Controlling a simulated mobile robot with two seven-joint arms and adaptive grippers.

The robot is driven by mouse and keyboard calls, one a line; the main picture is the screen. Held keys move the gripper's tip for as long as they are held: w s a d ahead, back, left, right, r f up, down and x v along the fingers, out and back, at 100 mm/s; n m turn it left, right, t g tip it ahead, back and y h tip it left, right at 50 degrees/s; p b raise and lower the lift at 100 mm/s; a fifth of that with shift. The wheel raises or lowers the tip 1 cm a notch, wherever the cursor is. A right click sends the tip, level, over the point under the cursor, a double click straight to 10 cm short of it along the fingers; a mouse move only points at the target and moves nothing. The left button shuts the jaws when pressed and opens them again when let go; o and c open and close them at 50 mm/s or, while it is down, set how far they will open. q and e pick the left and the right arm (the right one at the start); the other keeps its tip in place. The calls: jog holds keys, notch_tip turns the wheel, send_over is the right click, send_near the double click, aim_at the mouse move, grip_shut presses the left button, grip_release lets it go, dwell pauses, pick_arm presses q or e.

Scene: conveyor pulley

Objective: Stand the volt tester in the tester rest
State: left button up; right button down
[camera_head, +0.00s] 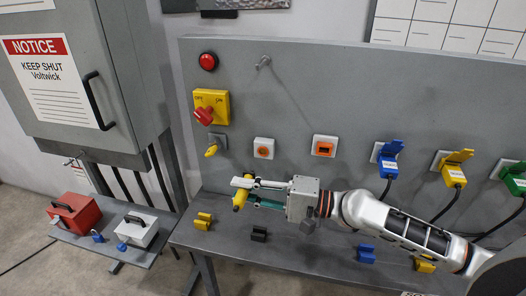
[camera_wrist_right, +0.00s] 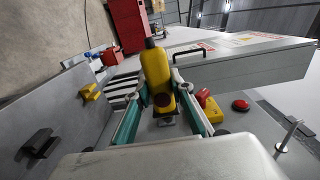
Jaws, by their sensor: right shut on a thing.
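The volt tester (camera_head: 240,198) is yellow with a dark end. My right gripper (camera_head: 247,193) is shut on it and holds it above the left part of the grey bench. In the right wrist view the tester (camera_wrist_right: 156,70) stands between the two green-sided fingers, its black tip pointing to the top of the picture. A yellow bracket-like rest (camera_head: 203,220) sits on the bench below and left of the tester. A black one (camera_head: 259,233) sits below and right of it. I cannot tell from their looks which is the tester rest. My left gripper is out of view.
The upright grey panel behind carries a red button (camera_head: 208,61), a yellow switch box (camera_head: 211,105), a yellow padlock (camera_head: 211,151) and several sockets. A blue rest (camera_head: 366,252) lies farther right. A side shelf holds a red box (camera_head: 75,213) and a white box (camera_head: 138,229).

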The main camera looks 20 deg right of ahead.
jog(key=shift+s+a+r, duration=0.15)
jog(key=shift+s+a, duration=0.05)
jog(key=shift+s, duration=0.1)
